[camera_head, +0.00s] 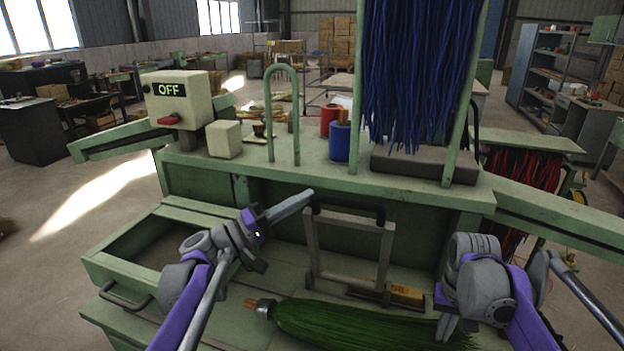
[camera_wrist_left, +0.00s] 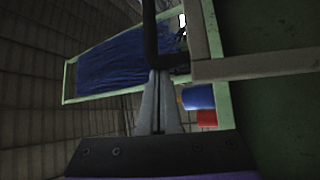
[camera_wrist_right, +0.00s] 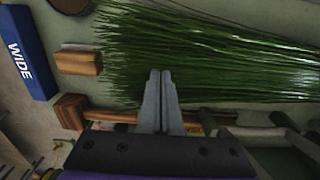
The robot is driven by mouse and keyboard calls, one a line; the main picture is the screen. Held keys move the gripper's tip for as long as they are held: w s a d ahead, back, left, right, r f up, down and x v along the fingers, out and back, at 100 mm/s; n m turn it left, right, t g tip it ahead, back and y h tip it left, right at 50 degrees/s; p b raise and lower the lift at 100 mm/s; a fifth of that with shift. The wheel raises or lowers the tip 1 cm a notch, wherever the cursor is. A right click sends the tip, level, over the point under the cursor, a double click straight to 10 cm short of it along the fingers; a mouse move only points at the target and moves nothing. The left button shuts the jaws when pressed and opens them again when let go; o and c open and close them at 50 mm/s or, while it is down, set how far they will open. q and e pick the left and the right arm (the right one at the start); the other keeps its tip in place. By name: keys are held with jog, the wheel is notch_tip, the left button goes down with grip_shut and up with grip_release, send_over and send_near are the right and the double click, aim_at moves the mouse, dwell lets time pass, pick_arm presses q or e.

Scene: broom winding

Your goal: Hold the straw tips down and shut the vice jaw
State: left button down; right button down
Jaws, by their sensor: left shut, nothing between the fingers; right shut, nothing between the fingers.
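A green straw bundle (camera_head: 350,325) lies on the lower bench surface, its bound end (camera_head: 262,307) at the left. The straw also fills the top of the right wrist view (camera_wrist_right: 210,50). A grey frame with a black bar (camera_head: 345,222), apparently the vice jaw, stands upright behind the straw. My left gripper (camera_head: 311,194) is shut and empty, its tips close to the black bar's left end; the left wrist view shows the bar (camera_wrist_left: 150,40) just beyond the tips. My right gripper (camera_head: 445,332) is shut and points down at the straw's right part; contact cannot be told.
A yellow-labelled block (camera_head: 400,294) sits at the frame's foot. An open drawer (camera_head: 140,245) is at the left. On the bench top stand an OFF switch box (camera_head: 178,98), a red spool (camera_head: 330,118), a blue spool (camera_head: 340,140) and hanging blue bristles (camera_head: 420,70).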

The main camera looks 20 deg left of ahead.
pick_arm(q)
jog(key=s+f+m+g+h, duration=0.1)
jog(key=s+f+m+h, duration=0.4)
jog(key=s+f, duration=1.2)
jog(key=shift+s+f+m, duration=0.4)
jog(key=shift+s+m, duration=0.5)
jog(key=shift+s, duration=0.35)
